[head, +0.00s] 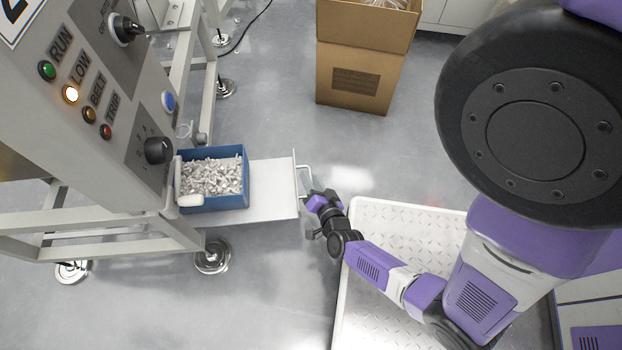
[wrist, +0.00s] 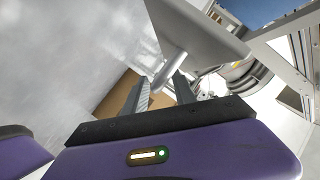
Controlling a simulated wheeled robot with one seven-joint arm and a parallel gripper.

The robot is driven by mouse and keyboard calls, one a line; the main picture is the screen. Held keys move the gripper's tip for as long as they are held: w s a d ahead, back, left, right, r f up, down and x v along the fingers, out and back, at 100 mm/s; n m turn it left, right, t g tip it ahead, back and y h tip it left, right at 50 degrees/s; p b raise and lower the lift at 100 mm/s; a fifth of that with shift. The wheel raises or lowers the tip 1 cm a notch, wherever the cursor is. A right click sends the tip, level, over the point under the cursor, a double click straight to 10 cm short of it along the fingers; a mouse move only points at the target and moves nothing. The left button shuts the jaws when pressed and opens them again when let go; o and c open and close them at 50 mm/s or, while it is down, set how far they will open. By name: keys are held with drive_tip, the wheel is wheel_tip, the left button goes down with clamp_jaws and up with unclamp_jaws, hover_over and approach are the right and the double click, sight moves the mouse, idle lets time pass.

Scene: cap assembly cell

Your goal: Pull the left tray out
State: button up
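The pulled-out tray (head: 272,188) is a flat pale plate sticking out to the right from the machine in the head view. A blue bin (head: 246,180) full of small silvery parts sits on its machine-side end. The tray's handle (head: 305,172) is a thin metal bar on its right-hand front edge. My gripper (head: 317,201) is at the near end of this handle. In the wrist view my gripper (wrist: 161,86) has its fingers spread, with the handle bar (wrist: 170,68) at the gap between the fingertips. Contact with the bar cannot be told.
The machine's control panel (head: 112,75) with lamps and knobs stands at left, above a white frame on round feet (head: 212,257). An open cardboard box (head: 360,75) stands on the floor at the back. The floor between box and tray is clear.

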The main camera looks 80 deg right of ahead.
drive_tip(key=p+v, duration=0.2)
drive_tip(key=v, duration=0.5)
drive_tip(key=shift+s+a, duration=0.15)
drive_tip(key=shift+a, duration=0.05)
drive_tip(key=a+r+n+t+y, duration=0.2)
drive_tip(key=a+r+n+y, duration=0.2)
drive_tip(key=a+r+n, duration=0.5)
drive_tip(key=a+r+n+t+y, duration=0.3)
drive_tip(key=a+r+n+y, duration=0.1)
drive_tip(key=r, duration=0.9)
drive_tip(key=a+r+n+t+y, duration=0.2)
drive_tip(key=a+r+n+y, duration=0.2)
drive_tip(key=a+r+n, duration=0.5)
wheel_tip(320, 180, up, 35)
drive_tip(key=d+m+p, duration=0.1)
drive_tip(key=p, duration=3.1)
drive_tip(key=shift+d+y+p, duration=0.3)
